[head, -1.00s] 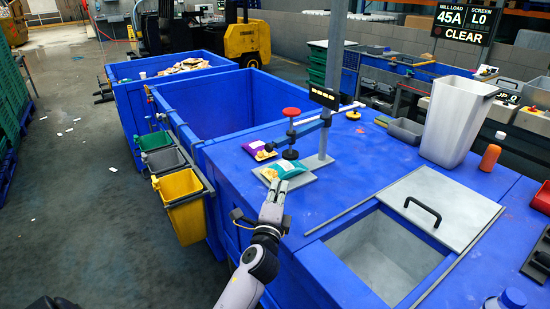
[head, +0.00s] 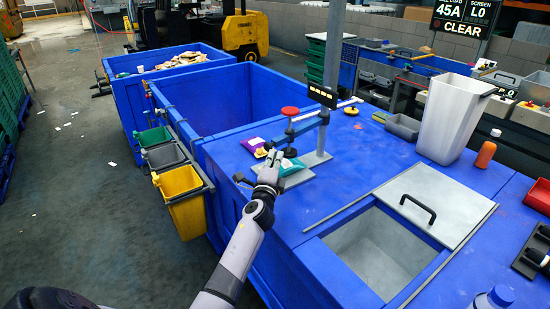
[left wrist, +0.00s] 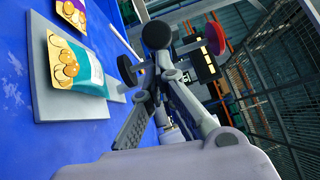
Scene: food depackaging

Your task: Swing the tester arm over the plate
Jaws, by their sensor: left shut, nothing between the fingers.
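The tester arm (head: 306,126) is a blue bar on a grey post, with a red knob (head: 290,111) and a black foot (head: 290,152) at its free end. The grey plate (head: 298,180) lies below it and bears a teal packet (head: 293,167). In the left wrist view, the plate (left wrist: 55,108) and teal packet (left wrist: 85,70) are at left; the red knob (left wrist: 213,38) is at upper right. My left gripper (head: 273,157) is shut and empty, just left of the foot and beside the packet. I cannot tell whether it touches the arm. My right gripper is out of view.
A purple packet (head: 254,146) lies behind my left gripper. A dark display (head: 323,95) sits on the post. An open hatch with a handled lid (head: 435,205) is at front right; a tall white bin (head: 452,118) stands behind it. Blue tabletop is clear between.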

